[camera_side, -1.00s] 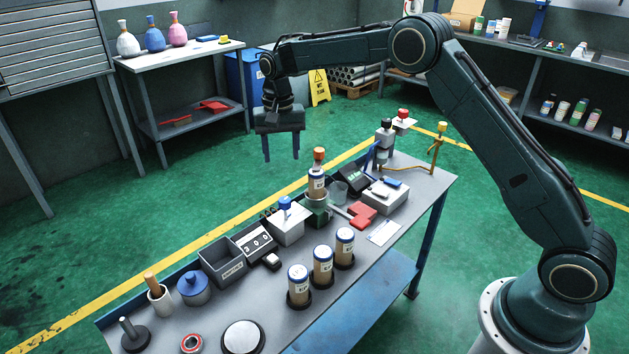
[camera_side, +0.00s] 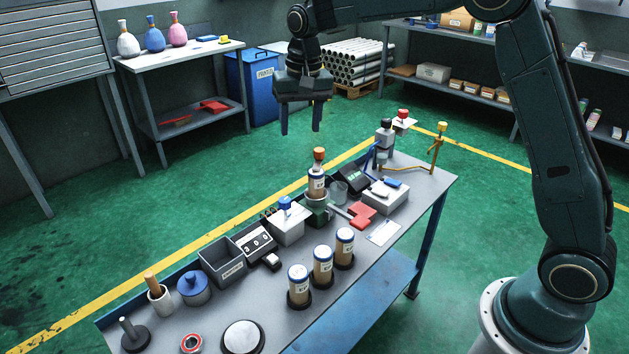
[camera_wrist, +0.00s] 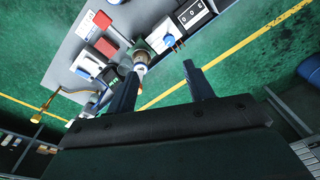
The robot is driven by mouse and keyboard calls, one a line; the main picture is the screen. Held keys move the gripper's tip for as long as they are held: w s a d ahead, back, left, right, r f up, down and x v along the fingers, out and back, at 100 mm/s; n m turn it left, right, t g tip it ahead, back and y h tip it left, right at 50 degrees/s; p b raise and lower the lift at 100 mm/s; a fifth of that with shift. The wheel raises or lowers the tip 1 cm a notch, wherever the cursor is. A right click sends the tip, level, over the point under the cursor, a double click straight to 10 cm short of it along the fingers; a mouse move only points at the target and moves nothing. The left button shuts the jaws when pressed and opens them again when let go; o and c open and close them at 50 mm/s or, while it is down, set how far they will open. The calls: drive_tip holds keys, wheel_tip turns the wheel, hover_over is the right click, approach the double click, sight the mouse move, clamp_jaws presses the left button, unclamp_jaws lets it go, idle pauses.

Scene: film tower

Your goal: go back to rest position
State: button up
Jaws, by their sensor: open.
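My gripper (camera_side: 300,118) is open and empty, high above the far side of the workbench (camera_side: 205,325). Its two fingers point down and nothing is between them. In the wrist view my gripper (camera_wrist: 160,80) also shows two separated fingers. Below it, a bottle with an orange-brown cap (camera_side: 317,183) stands upright in a small dark green holder (camera_side: 318,212). The gripper is clear of the bottle. The bottle also shows in the wrist view (camera_wrist: 140,60), partly beside the left finger.
Several blue-capped jars (camera_side: 322,266) stand along the bench's near side. A grey bin (camera_side: 221,262), a counter box (camera_side: 255,243) and a yellow stand (camera_side: 437,148) are also on it. A blue bin (camera_side: 250,85) and a pallet of rolls (camera_side: 355,65) are behind. Air around the gripper looks free.

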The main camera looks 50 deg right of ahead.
drive_tip(key=s+r+n+t, duration=0.1)
drive_tip(key=s+r, duration=0.4)
drive_tip(key=s, duration=0.4)
drive_tip(key=s+r+n+t, duration=0.15)
drive_tip(key=s+r, duration=0.25)
drive_tip(key=s, duration=0.5)
drive_tip(key=s+d+f+n+t, duration=0.1)
drive_tip(key=s+f+n+t, duration=0.1)
drive_tip(key=s, duration=1.4)
wheel_tip(320, 180, down, 2)
drive_tip(key=shift+s+f+n, duration=0.1)
drive_tip(key=shift+s+n, duration=0.3)
drive_tip(key=shift+n, duration=0.15)
